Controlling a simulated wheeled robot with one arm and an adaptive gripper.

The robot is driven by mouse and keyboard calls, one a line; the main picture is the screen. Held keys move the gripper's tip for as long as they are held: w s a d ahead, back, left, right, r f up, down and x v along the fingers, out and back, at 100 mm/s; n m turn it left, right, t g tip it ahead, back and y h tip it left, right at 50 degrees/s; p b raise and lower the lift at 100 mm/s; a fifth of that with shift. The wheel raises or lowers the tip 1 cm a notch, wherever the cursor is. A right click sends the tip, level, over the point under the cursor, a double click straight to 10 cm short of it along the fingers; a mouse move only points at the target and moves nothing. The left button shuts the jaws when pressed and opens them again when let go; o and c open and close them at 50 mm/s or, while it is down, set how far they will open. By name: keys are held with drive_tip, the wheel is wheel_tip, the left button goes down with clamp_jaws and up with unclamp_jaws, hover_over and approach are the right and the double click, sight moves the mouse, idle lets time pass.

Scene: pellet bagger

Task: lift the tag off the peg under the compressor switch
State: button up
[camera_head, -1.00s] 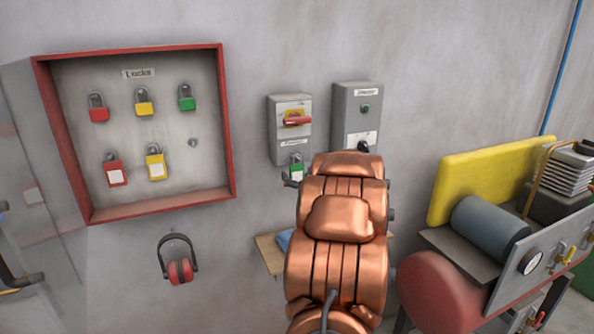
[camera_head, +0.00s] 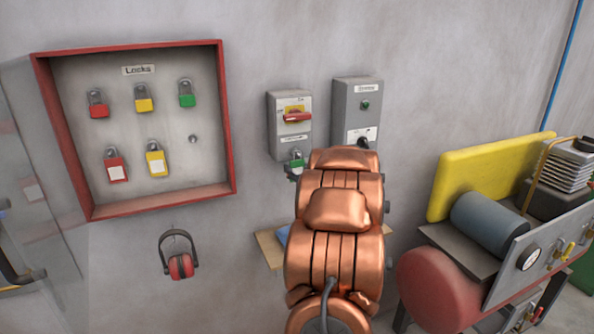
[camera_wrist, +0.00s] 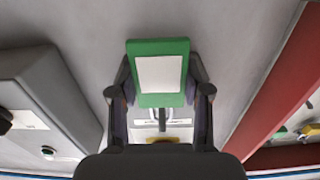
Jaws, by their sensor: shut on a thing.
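A green padlock with a white label (camera_wrist: 160,74) is between the two fingers of my gripper (camera_wrist: 160,88), which is shut on it. The grey shackle points toward the grey switch box with the red handle on a yellow plate (camera_head: 296,116). In the head view the padlock (camera_head: 296,164) shows just below that box, partly covered. Whether its shackle still touches a peg cannot be seen. My copper arm hides most of my gripper in the head view. No tag separate from this labelled padlock shows there.
A second grey box (camera_head: 357,105) with a green button is to the right. The red-framed lock board (camera_head: 226,130) at left holds several padlocks and has a bare peg (camera_head: 193,139). Red earmuffs (camera_head: 180,265) hang below it. A red tank machine (camera_head: 440,290) stands at right.

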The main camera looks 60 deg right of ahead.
drive_tip(key=shift+r+b, duration=0.1)
drive_tip(key=shift+b, duration=0.35)
drive_tip(key=shift+r, duration=0.1)
drive_tip(key=b+v, duration=0.4)
drive_tip(key=v, duration=1.4)
drive_tip(key=shift+r+b, duration=0.3)
drive_tip(key=shift+b, duration=0.1)
drive_tip(key=shift+r+p, duration=0.4)
drive_tip(key=shift+p, duration=0.05)
drive_tip(key=b+v, duration=0.5)
drive_tip(key=v, duration=0.5)
drive_tip(key=shift+b, duration=0.4)
idle(0.5)
